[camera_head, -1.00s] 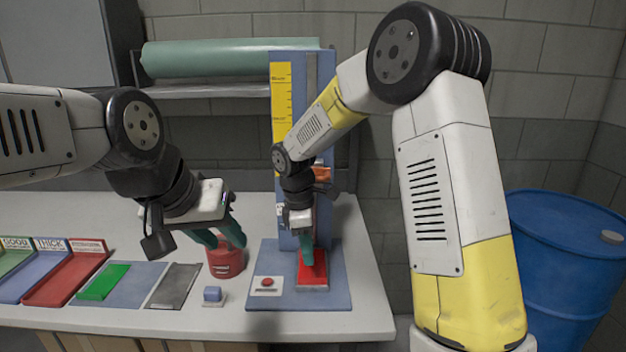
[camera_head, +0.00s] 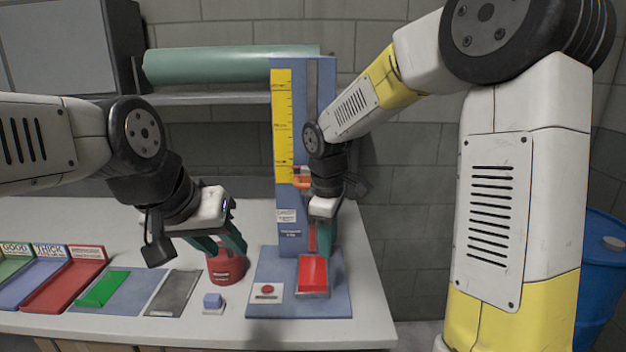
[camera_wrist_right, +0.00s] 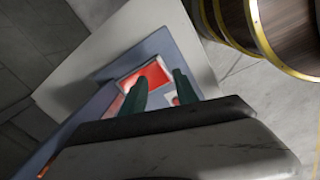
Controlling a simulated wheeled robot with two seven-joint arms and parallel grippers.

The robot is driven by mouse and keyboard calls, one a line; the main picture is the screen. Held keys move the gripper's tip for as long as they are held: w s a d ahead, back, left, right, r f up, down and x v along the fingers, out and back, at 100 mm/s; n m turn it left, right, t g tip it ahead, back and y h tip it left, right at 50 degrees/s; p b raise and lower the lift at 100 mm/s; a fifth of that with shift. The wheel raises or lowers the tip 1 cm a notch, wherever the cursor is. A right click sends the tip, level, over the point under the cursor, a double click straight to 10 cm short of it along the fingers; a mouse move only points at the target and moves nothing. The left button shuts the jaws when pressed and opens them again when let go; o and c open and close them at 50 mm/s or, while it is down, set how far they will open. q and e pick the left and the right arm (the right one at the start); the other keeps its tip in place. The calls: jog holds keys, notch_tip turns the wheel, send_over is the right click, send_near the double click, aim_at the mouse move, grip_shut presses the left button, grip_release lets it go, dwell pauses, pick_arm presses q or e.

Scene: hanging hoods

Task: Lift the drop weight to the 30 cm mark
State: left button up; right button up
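The drop tower (camera_head: 289,215) is a blue upright with a yellow scale (camera_head: 283,130) and a dark vertical rail. A small orange part (camera_head: 301,180) shows at the rail near the scale's lower end, partly hidden behind my right wrist; I cannot tell whether it belongs to the drop weight. A red plate (camera_head: 313,274) lies on the blue base (camera_head: 340,300). My right gripper (camera_head: 322,250) points down in front of the tower, above the plate. In the right wrist view its fingers (camera_wrist_right: 160,82) are apart and empty.
A red button on a white panel (camera_head: 267,291) sits at the base's front left. A small blue block (camera_head: 213,302), a grey mat (camera_head: 173,292), a green piece (camera_head: 102,289) and labelled trays (camera_head: 62,283) lie to the left. A blue barrel (camera_head: 603,280) stands at the right.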

jog(key=s+d+r+m+t+y, duration=0.2)
jog(key=s+d+r+m+t, duration=0.2)
jog(key=s+d+r+m, duration=0.7)
jog(key=w+a+r+n+g, duration=0.1)
jog(key=w+a+r+n, duration=0.45)
jog(key=w+r, duration=0.25)
jog(key=w+a+f+n+g+h, duration=0.1)
jog(key=w+a+n+g+h, duration=0.1)
jog(key=w+a+n, duration=0.85)
jog(key=shift+m, duration=0.7)
jog(key=f, duration=0.2)
jog(key=w+d+f, duration=0.1)
jog(key=f, duration=0.1)
jog(key=w+f, duration=0.1)
jog(key=f, duration=0.2)
jog(key=shift+w+d, duration=0.25)
jog(key=shift+d, duration=0.05)
jog(key=shift+c, duration=0.5)
